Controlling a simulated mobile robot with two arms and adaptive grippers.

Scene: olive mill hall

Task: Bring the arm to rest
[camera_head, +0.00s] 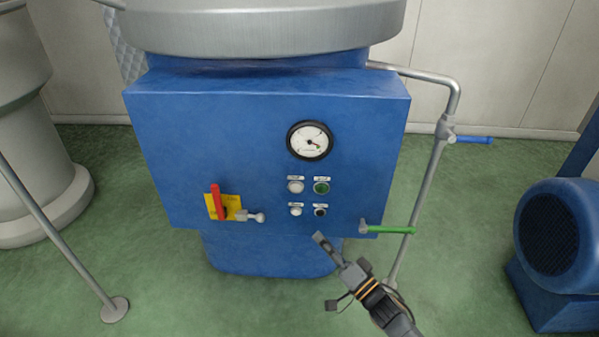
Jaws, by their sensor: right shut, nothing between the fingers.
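My right arm (384,305) comes in from the bottom right. Its gripper (319,237) is shut and empty, pointing up and left in front of the lower edge of a blue control cabinet (250,130). It is below the panel's buttons and left of the green-handled lever (390,230). I cannot tell whether it touches the cabinet. My left gripper is not in view.
The cabinet carries a gauge (310,140), several buttons, a red handle (217,199) on a yellow plate and a small grey knob (257,217). A pipe with a blue lever (473,139) stands right. A blue motor (560,235) is far right. Green floor lies between.

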